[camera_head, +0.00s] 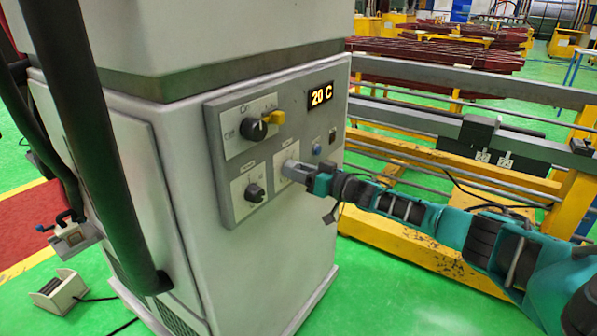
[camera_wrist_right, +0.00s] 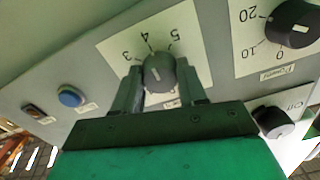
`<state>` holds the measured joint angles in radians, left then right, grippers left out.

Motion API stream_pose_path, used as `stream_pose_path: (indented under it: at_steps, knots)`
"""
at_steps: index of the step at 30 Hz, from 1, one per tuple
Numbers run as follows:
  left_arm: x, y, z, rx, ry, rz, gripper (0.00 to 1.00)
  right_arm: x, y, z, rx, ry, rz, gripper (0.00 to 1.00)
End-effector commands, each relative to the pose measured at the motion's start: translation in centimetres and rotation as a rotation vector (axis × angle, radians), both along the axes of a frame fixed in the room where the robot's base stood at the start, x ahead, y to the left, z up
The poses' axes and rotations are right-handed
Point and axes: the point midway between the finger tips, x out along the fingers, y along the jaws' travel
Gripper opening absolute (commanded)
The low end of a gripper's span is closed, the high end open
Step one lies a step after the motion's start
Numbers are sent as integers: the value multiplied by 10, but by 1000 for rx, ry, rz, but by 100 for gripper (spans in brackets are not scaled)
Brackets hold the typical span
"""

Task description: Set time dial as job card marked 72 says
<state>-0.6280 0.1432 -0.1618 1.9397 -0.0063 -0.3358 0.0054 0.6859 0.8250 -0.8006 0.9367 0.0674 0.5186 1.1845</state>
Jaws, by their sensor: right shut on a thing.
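A grey dial (camera_wrist_right: 160,72) on a white plate with the figures 3, 4 and 5 sits in the middle of the right wrist view. My right gripper (camera_wrist_right: 166,90) is shut on this dial, one finger on each side. The plate's own label is hidden, and I cannot tell the pointer's exact setting. In the head view my right gripper (camera_head: 292,170) covers this dial on the oven's control panel (camera_head: 222,170). Two small pale cards (camera_head: 482,157) (camera_head: 505,161) show on the rail at the right; their marks are unreadable. My left gripper is not in view.
A Power dial (camera_head: 255,193) is left of my gripper. Above it is a main switch (camera_head: 257,130) with a yellow lever (camera_head: 273,117). A display (camera_head: 320,96) reads 20 C. A blue button (camera_wrist_right: 70,96) is beside the gripped dial. A yellow frame (camera_head: 400,240) stands at the right.

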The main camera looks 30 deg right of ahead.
Motion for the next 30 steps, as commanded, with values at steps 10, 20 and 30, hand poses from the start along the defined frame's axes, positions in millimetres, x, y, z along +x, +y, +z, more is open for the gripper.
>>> stream_pose_path:
  at_steps: [10, 20, 30]
  knots:
    - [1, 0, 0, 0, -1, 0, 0, 0, 0, 0, -1, 0, 0, 67]
    - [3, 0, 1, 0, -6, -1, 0, -4, -2, -1, -1, 1, -1, 67]
    - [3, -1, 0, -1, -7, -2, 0, -49, -20, -1, -3, 3, 0, 67]
